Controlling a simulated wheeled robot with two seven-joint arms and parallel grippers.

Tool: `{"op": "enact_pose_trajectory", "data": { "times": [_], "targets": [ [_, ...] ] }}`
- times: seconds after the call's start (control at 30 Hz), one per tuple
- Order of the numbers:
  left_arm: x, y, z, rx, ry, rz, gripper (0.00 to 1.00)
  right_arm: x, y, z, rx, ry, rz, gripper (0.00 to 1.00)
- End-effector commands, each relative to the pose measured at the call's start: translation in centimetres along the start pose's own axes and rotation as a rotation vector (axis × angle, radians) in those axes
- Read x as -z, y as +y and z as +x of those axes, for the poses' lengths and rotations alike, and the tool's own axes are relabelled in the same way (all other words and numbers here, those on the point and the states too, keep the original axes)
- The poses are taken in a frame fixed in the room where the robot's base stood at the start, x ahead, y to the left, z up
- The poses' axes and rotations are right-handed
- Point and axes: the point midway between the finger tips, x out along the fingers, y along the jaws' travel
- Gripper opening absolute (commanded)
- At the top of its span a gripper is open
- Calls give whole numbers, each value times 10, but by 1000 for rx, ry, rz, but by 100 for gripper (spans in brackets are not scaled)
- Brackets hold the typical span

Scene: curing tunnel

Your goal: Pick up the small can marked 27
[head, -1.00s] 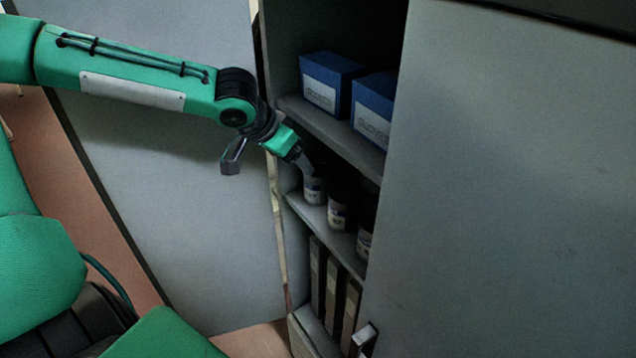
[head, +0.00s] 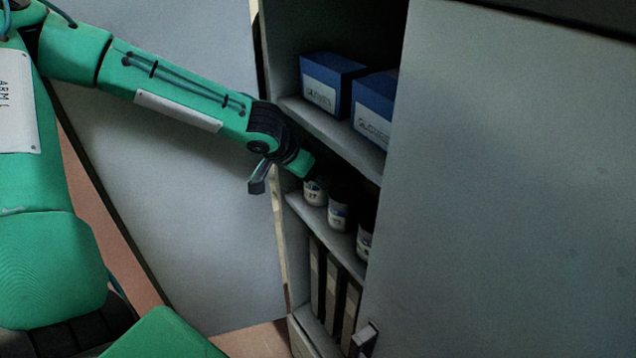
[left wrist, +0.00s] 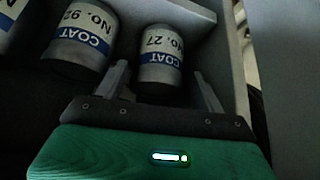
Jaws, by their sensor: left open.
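The small can marked 27 (left wrist: 160,55) is white with a blue COAT band and appears upside down in the left wrist view. In the head view it is the leftmost can (head: 315,192) on the middle shelf. My left gripper (left wrist: 160,70) is open, with one finger on each side of this can in the left wrist view. I cannot tell if the fingers touch it. In the head view my left gripper (head: 311,174) is at the can's top and its fingers are mostly hidden. My right gripper is not in view.
A can marked 92 (left wrist: 82,42) stands beside can 27, with a third can (head: 364,241) further right. Blue boxes (head: 325,84) sit on the shelf above (head: 340,137). Upright binders (head: 333,290) stand below. A grey door panel (head: 510,190) covers the cabinet's right side.

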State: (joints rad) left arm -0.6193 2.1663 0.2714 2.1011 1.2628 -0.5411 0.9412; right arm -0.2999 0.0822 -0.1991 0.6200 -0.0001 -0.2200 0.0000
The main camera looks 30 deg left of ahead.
Motion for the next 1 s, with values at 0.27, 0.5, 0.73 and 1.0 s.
{"op": "enact_pose_trajectory", "data": {
  "times": [0.27,0.5,0.73,1.0],
  "targets": [
    [-1,0,30,0,-3,1,70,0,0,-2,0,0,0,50],
    [0,0,48,-1,-1,-1,70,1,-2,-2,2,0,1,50],
    [0,0,51,-1,0,0,70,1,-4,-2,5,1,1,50],
    [0,0,50,-1,0,0,37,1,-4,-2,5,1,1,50]
  ]
}}
